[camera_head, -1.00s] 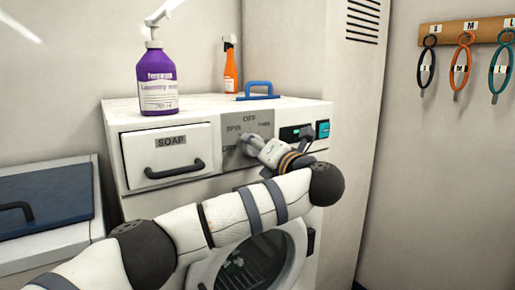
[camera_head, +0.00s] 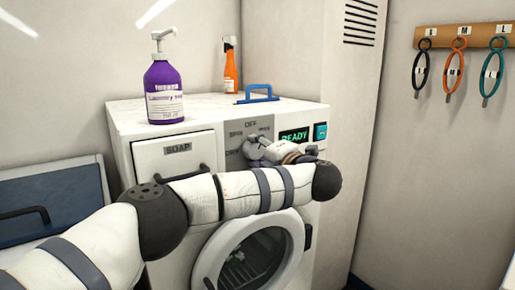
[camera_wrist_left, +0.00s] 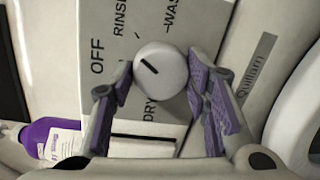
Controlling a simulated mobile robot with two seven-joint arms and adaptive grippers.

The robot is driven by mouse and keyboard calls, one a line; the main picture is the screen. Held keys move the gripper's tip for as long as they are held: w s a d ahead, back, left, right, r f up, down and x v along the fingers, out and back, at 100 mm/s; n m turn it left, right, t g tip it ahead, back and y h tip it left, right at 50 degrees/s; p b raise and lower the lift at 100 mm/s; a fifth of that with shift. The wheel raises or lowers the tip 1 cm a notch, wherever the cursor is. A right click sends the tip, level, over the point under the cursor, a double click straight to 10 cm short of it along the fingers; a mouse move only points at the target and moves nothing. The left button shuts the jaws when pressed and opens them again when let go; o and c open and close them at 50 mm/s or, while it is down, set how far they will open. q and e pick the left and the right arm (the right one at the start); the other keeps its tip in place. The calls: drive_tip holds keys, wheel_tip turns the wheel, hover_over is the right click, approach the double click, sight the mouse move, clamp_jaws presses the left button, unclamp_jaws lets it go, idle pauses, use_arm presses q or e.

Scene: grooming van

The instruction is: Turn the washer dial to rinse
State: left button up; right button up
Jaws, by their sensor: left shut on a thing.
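The washer dial (camera_wrist_left: 161,72) is a round white knob on a grey label plate (camera_wrist_left: 190,30). In the left wrist view it sits between the purple-padded fingers of my left gripper (camera_wrist_left: 160,85), which is shut on it. A dark mark on the knob's face lies toward its OFF-label side. OFF, RINSE, DRY and part of WASH are legible around it. In the head view my left gripper (camera_head: 256,150) covers the dial on the washer (camera_head: 200,141). OFF shows above it; other labels are partly covered. My right gripper is not in view.
The SOAP drawer (camera_head: 180,155) is left of the dial; a lit READY display (camera_head: 295,135) is right. The round door (camera_head: 205,260) is below.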

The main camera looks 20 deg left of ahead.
use_arm(q)
drive_tip(key=shift+r+m, duration=0.15)
drive_tip(key=shift+m, duration=0.75)
drive_tip(key=o, duration=1.2)
drive_tip(key=shift+c, duration=0.2)
drive_tip(key=v, duration=1.2)
drive_tip(key=shift+w+d, duration=0.1)
